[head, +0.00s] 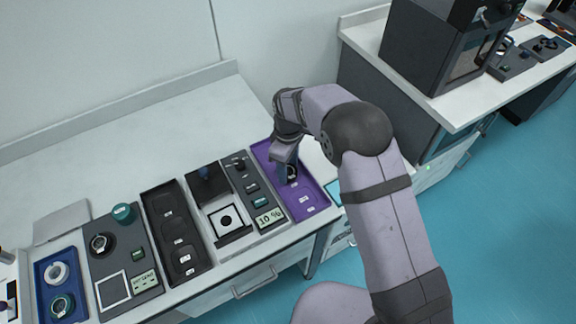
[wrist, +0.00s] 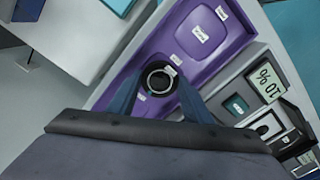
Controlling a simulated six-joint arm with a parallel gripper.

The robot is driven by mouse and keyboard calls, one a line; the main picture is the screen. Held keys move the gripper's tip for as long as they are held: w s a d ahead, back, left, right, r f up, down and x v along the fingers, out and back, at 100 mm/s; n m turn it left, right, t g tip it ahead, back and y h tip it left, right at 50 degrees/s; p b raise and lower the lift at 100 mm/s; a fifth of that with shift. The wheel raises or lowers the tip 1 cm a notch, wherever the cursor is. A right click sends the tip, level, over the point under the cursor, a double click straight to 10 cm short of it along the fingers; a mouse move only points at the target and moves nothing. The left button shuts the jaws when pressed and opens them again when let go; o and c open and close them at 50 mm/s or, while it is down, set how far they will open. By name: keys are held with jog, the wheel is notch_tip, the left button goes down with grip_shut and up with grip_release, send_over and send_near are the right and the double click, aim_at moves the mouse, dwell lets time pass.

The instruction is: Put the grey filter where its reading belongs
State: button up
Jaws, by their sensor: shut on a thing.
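The grey filter (wrist: 158,78), a round piece with a dark ring and a small white label, sits between the fingers of my gripper (wrist: 158,98) in the wrist view. My gripper (head: 288,176) is shut on it, low over the far part of the purple tray (head: 262,149) in the head view; the filter is partly hidden there. I cannot tell whether it touches the tray floor. The tray also shows in the wrist view (wrist: 232,62), with an empty labelled well (wrist: 198,34). The display (head: 268,218) reads 10 %. The tray labels are too small to read.
Left of the purple tray stand the grey meter panel (head: 238,172), a unit with a white plate (head: 226,219), a black tray (head: 158,198), another grey panel (head: 104,262) and a blue tray (head: 42,268) with round pieces.

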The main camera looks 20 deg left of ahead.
jog(key=shift+f, duration=0.2)
jog(key=shift+f, duration=0.15)
jog(key=o, duration=1.2)
jog(key=shift+c, duration=0.2)
notch_tip(320, 180, up, 12)
jog(key=b, duration=0.3)
jog(key=shift+r, duration=0.2)
